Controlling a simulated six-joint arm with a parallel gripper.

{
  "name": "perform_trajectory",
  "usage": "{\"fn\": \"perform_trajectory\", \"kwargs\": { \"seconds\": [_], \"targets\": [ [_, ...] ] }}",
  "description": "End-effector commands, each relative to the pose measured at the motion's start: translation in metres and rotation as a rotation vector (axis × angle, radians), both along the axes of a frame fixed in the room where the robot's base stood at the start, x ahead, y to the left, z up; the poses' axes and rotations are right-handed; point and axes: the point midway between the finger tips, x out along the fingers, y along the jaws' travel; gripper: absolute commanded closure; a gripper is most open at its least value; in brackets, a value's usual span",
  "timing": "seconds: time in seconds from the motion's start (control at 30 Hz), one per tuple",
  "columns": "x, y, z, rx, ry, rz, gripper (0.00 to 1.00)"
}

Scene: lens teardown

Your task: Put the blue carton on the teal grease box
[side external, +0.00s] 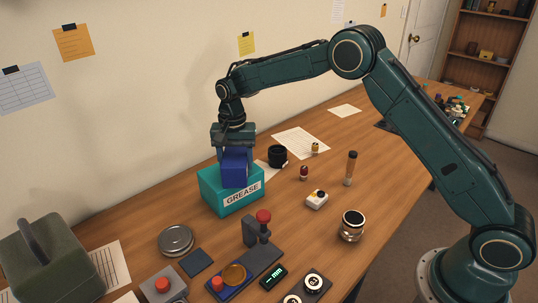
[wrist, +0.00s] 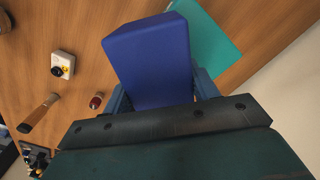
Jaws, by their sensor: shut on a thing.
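The blue carton (side external: 235,167) is upright between the fingers of my gripper (side external: 233,155), which is shut on it. The teal grease box (side external: 217,196) with a white GREASE label stands on the table directly below the carton. The carton's lower end overlaps the box top in the side view; I cannot tell whether it touches. In the wrist view the carton (wrist: 152,60) fills the middle between the fingers (wrist: 160,92), and part of the teal box (wrist: 214,40) shows behind it at the upper right.
A black cylinder (side external: 277,156) stands right of the box. A red-knobbed device (side external: 256,232) and stacked metal discs (side external: 176,240) are in front. A green case (side external: 48,258) is at the left. A silver-rimmed lens part (side external: 351,225) and a brush-like tool (side external: 350,168) stand at the right.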

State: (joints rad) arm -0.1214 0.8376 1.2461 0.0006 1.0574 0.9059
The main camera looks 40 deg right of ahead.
Motion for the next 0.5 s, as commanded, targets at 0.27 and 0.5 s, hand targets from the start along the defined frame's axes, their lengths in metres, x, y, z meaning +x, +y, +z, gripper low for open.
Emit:
{"fn": "perform_trajectory", "kwargs": {
  "seconds": [0.27, 0.5],
  "targets": [
    [-0.0001, 0.0000, -0.0025, 0.000, 0.001, 0.000, 0.19],
    [-0.0001, 0.0001, -0.0021, 0.000, 0.000, 0.000, 0.19]
  ]
}}
